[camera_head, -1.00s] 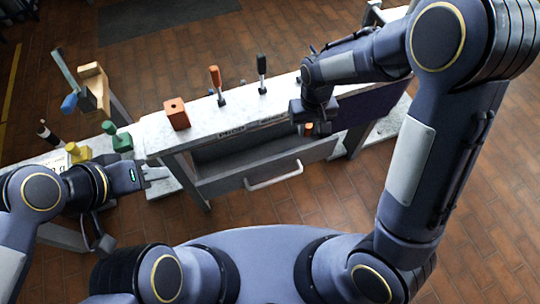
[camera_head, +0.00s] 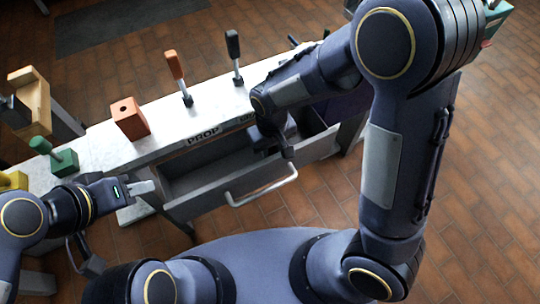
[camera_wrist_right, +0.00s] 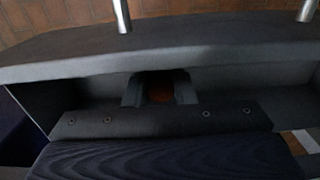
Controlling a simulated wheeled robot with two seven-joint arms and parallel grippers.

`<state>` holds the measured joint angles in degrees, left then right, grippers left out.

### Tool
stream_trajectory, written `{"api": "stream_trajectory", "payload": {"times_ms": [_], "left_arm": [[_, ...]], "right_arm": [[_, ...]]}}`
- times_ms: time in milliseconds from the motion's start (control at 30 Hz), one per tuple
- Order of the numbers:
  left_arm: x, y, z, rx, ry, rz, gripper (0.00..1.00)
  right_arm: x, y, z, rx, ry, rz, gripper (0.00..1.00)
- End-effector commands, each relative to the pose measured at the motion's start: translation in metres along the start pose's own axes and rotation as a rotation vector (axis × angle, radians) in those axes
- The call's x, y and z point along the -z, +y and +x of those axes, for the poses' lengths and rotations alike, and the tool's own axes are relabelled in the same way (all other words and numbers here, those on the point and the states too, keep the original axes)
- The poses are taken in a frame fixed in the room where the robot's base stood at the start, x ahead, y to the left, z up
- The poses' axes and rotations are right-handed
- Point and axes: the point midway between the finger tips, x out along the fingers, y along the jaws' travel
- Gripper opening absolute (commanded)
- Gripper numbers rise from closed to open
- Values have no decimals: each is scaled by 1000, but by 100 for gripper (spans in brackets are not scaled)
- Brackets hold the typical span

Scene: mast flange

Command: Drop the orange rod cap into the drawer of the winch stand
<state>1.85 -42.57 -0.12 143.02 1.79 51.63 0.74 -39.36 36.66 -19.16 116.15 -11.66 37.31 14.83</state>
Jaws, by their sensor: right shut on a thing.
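The winch stand (camera_head: 165,142) is a long, pale-topped bench. Its grey drawer (camera_head: 205,205) is open towards me and has a bar handle (camera_head: 262,190). My right gripper (camera_head: 284,148) is low at the right part of the drawer opening. The cap is hidden in the head view. My left gripper (camera_head: 145,188) is left of the drawer, apart from it; its finger gap is unclear.
On the bench top stand an orange block with a hole (camera_head: 130,119), an orange-handled rod (camera_head: 177,75) and a black-handled rod (camera_head: 234,55). A green piece (camera_head: 60,158) and a yellow piece (camera_head: 14,180) stand at the left. Floor is clear before the drawer.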

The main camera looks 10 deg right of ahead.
Motion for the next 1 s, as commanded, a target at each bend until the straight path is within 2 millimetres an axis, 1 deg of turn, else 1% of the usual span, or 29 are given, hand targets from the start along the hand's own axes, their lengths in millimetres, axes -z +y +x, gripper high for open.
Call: {"api": "stream_trajectory", "payload": {"times_ms": [100,200,467,767,800,933,1000], "left_arm": [[-4,-4,8,0,0,0,36],[-6,-5,12,0,0,0,36],[-5,-5,10,0,0,0,36],[-8,-8,16,0,0,0,36],[-8,-7,16,0,0,0,36],[-8,-7,15,0,0,0,36],[-8,-7,15,0,0,0,36]], "right_arm": [[-1,0,20,-2,-4,0,2],[-1,0,33,-1,-4,-1,2],[0,0,33,-1,-1,-1,2],[0,0,42,0,-1,0,2],[0,0,41,0,-1,0,27],[0,0,41,0,-1,0,44],[0,0,41,0,-1,0,45]]}}
